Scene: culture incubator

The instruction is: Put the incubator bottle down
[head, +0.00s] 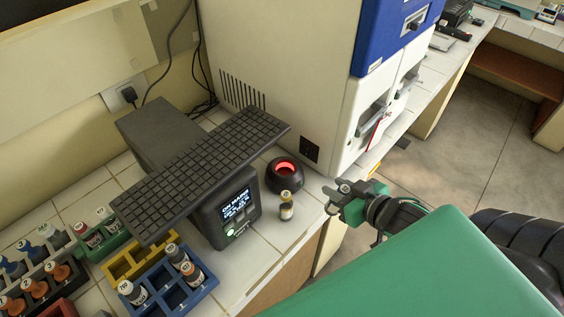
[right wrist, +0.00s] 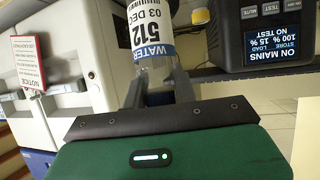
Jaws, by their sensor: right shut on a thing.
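My right gripper (head: 336,198) is at the counter's front edge, right of the black ring-shaped device, in the head view. In the right wrist view its two grey fingers (right wrist: 160,95) are shut on a clear bottle (right wrist: 155,72) with a white and blue label reading "WATER 512 03 DEC". In the head view I cannot clearly make out the held bottle at the fingers. Whether its base touches anything is hidden. My left gripper is not in view.
A small bottle (head: 286,206) stands before the black ring device (head: 285,174), which glows red inside. Left are a display unit (head: 238,208), a black grid panel (head: 200,170), and a blue rack (head: 205,287) with bottles. A white cabinet (head: 290,70) stands behind. Some tiles near the edge are bare.

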